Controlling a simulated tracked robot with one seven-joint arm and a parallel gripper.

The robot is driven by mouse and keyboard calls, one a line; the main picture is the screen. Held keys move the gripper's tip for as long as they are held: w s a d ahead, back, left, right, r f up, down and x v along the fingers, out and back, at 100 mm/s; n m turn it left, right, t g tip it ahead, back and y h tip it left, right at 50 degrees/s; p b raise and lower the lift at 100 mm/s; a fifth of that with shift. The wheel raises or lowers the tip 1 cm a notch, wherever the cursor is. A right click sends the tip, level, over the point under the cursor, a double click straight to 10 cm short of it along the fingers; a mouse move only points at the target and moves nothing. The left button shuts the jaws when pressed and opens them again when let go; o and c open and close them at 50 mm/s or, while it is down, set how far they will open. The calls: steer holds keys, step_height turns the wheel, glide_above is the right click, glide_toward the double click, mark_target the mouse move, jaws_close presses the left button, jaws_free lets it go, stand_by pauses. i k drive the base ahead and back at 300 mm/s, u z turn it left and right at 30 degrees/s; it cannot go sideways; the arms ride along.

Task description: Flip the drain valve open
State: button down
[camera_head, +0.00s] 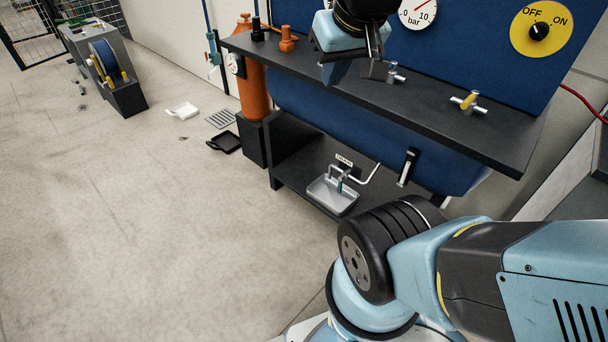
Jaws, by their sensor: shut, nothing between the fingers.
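The drain valve (340,186) is a small tap with a teal handle on the lower shelf, under the dark bench. A small white label (345,160) stands just above it; its print is too small to read for certain. A grey tray (320,196) lies beneath the tap. The handle's exact angle is too small to tell. My gripper (374,70) is at the top middle of the view, above the bench top near its front edge. It is shut and empty, well above and apart from the drain valve.
The bench top (440,118) overhangs the shelf. It carries a silver valve (395,74), a yellow-handled valve (468,102) and an orange fitting (288,40). A blue tank (310,105) hangs beneath. An orange cylinder (255,85) stands left. The floor at left is mostly clear.

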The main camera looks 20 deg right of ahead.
mark_target(341, 177)
steer(key=u, duration=0.1)
steer(key=k, duration=1.15)
steer(key=z, duration=0.5)
steer(key=i, duration=1.35)
steer(key=u, duration=0.1)
